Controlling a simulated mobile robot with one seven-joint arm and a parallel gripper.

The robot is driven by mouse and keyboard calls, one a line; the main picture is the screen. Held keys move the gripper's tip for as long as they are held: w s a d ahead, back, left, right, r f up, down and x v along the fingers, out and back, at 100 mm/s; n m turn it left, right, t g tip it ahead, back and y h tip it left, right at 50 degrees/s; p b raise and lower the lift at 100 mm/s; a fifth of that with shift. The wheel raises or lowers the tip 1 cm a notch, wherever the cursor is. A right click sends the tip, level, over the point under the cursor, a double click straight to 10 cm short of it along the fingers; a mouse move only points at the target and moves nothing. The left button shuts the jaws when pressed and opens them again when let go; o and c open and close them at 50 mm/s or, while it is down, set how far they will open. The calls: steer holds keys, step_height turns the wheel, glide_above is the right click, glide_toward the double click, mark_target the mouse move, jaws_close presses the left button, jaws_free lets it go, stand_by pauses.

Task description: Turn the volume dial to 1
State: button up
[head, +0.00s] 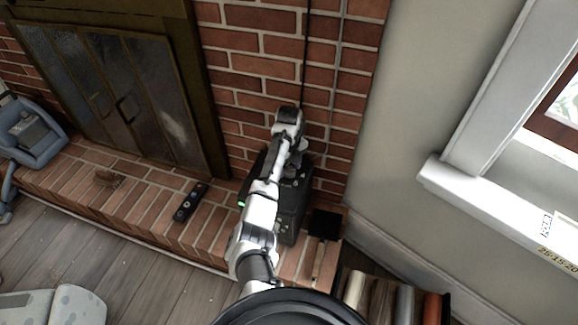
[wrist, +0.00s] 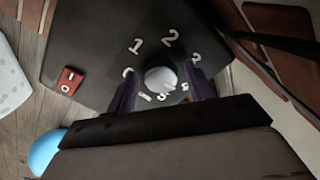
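The volume dial (wrist: 160,79) is a round pale grey knob on a dark panel, seen in the wrist view. White numerals ring it; 1 and 2 stand above it, and others are partly covered. I cannot make out where the dial points. My gripper (wrist: 160,73) has its two dark fingers on either side of the dial. They are apart, with a gap visible beside the knob, so it looks open. The black box (head: 291,217) stands on the brick hearth in the head view, partly hidden by my arm. A red rocker switch (wrist: 70,80) sits left on the panel.
The brick wall (head: 264,67) rises close behind the box. A dark remote-like object (head: 188,202) and a brown pinecone-like object (head: 107,178) lie left on the hearth (head: 150,195). A flat black-ended tool (head: 324,224) lies right. Several upright books (head: 380,298) stand at the front right.

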steer(key=c, duration=0.8)
